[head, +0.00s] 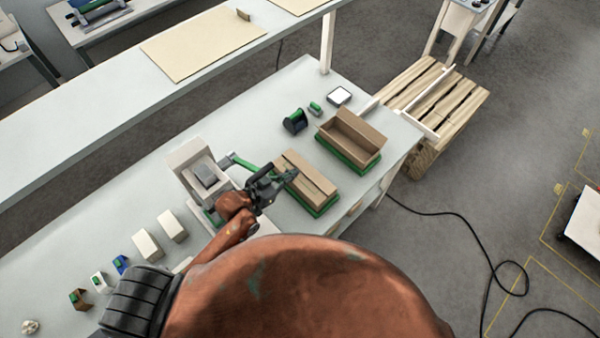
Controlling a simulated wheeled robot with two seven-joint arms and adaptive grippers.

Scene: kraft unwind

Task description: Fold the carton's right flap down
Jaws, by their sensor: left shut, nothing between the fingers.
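A brown cardboard carton (312,186) sits on a green base on the grey table. Its top looks mostly covered by flaps, with a dark line running along it. My left gripper (290,175) is shut and empty at the carton's left side, over or against its top edge; I cannot tell if it touches. The gripper hides part of the carton's left side. A second brown carton (352,138), open at the top, stands on another green base farther back and right. My right gripper is not in view.
A white device (190,160) stands left of the gripper. A dark green tape dispenser (295,121), a small green item (315,108) and a white square item (339,95) lie behind the cartons. White boxes (146,245) stand at left. A wooden pallet (432,95) lies beyond the table.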

